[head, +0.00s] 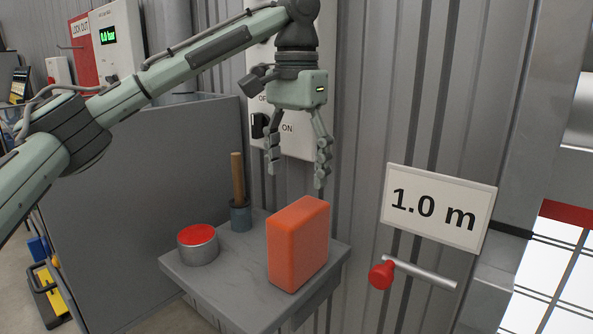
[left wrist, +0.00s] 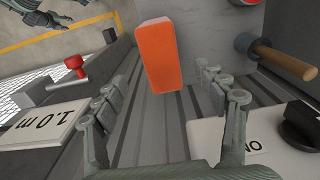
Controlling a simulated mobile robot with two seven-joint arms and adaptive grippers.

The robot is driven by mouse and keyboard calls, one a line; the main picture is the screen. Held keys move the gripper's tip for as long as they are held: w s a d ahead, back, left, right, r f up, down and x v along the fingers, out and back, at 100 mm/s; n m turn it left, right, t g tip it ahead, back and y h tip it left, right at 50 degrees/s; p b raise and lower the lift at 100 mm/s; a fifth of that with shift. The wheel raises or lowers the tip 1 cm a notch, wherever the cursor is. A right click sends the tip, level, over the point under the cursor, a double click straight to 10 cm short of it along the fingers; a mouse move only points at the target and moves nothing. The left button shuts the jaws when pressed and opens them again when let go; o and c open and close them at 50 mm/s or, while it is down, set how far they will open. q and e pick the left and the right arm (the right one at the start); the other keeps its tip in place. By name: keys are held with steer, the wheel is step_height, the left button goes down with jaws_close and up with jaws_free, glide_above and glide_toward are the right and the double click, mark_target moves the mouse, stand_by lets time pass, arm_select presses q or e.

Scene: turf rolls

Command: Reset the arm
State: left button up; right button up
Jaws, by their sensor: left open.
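My left gripper (head: 298,172) is open and empty, pointing down above the back of a small grey shelf (head: 225,283) on the corrugated wall. Its two fingers also show spread apart in the left wrist view (left wrist: 160,95). An orange block (head: 298,243) stands upright on the shelf, below the fingertips and apart from them. It also shows beyond the fingers in the left wrist view (left wrist: 161,55). My left arm reaches in from the left across the top of the head view.
A red-topped tin (head: 198,250) and a wooden handle (head: 238,180) in a grey holder stand left of the block. An ON/OFF switch panel (head: 297,143) is behind the gripper. A "1.0 m" sign (head: 437,208) and a red-knobbed lever (head: 381,275) are at right.

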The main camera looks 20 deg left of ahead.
mark_target(297, 211)
arm_select(q)
step_height(297, 211, down, 12)
steer(key=shift+f, duration=0.25)
step_height(297, 211, up, 3)
steer(key=shift+f, duration=0.1)
steer(key=shift+r, duration=0.65)
